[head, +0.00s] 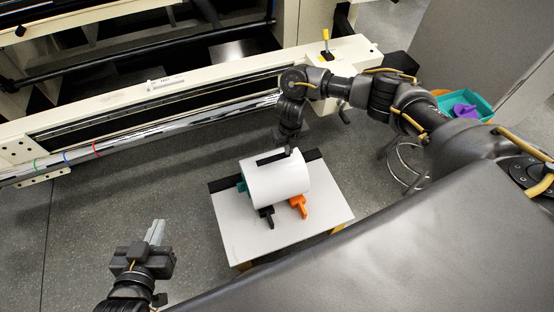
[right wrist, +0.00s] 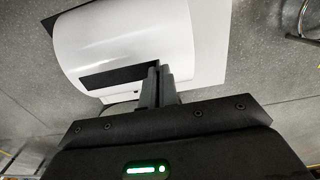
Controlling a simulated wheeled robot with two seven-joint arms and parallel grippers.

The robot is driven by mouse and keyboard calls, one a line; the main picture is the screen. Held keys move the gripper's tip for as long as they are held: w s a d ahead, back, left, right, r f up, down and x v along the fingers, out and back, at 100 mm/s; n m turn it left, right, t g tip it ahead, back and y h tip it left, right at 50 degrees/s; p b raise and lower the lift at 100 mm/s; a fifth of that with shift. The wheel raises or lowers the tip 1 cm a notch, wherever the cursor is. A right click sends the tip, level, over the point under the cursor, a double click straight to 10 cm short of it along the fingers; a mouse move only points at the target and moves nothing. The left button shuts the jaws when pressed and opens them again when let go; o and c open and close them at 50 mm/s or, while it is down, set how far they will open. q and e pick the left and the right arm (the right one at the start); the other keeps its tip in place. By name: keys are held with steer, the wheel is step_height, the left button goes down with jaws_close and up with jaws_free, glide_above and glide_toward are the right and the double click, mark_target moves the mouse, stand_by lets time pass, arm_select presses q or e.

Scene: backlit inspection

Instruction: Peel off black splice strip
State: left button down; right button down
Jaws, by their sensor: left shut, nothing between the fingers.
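A white roll (head: 275,180) lies on its side over a small white-topped table; it also shows in the right wrist view (right wrist: 120,38). The black splice strip (head: 270,158) lies flat along the roll's upper surface, and it shows in the right wrist view (right wrist: 112,76). My right gripper (head: 291,151) is at the strip's right end, its fingers close together there in the right wrist view (right wrist: 161,72). Whether the strip's end is between them is hidden. My left gripper (head: 156,232) is shut and empty, low over the floor left of the table.
The table (head: 240,236) carries a black bar behind the roll, with an orange clamp (head: 299,206) and a black clamp (head: 266,216) in front. A long cream machine (head: 150,95) runs behind. A teal bin (head: 468,104) with a purple item stands at right. Floor between table and machine is clear.

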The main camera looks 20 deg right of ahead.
steer(key=shift+r+p, duration=0.9)
steer(key=shift+r, duration=0.25)
